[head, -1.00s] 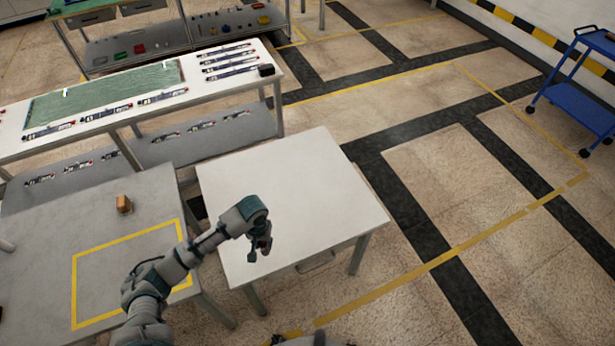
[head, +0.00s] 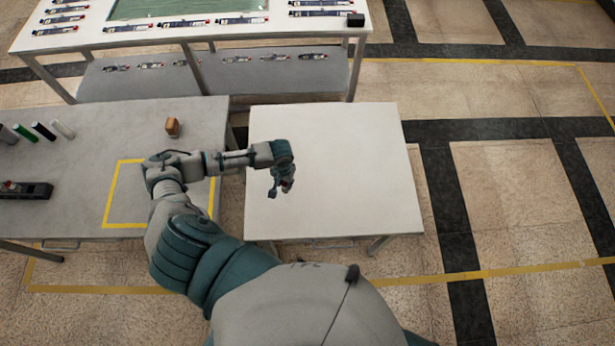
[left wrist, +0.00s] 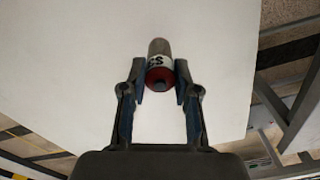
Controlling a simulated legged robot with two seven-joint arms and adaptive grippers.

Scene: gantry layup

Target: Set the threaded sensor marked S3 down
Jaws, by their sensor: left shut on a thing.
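My left gripper (head: 281,187) is over the white table (head: 350,160), near its left side. In the left wrist view the left gripper (left wrist: 160,84) is shut on the threaded sensor marked S3 (left wrist: 159,62). The sensor has a red end towards the camera, a white label with black marking and a grey-brown far end. The white tabletop (left wrist: 60,60) lies behind it. Whether the sensor touches the tabletop I cannot tell. My right gripper does not show.
A grey table (head: 70,200) with a yellow taped square stands to the left. It bears a small brown block (head: 172,127), several cylinders (head: 42,131) and a dark device (head: 25,190). A long bench (head: 300,30) with sensors stands behind. Most of the white tabletop is clear.

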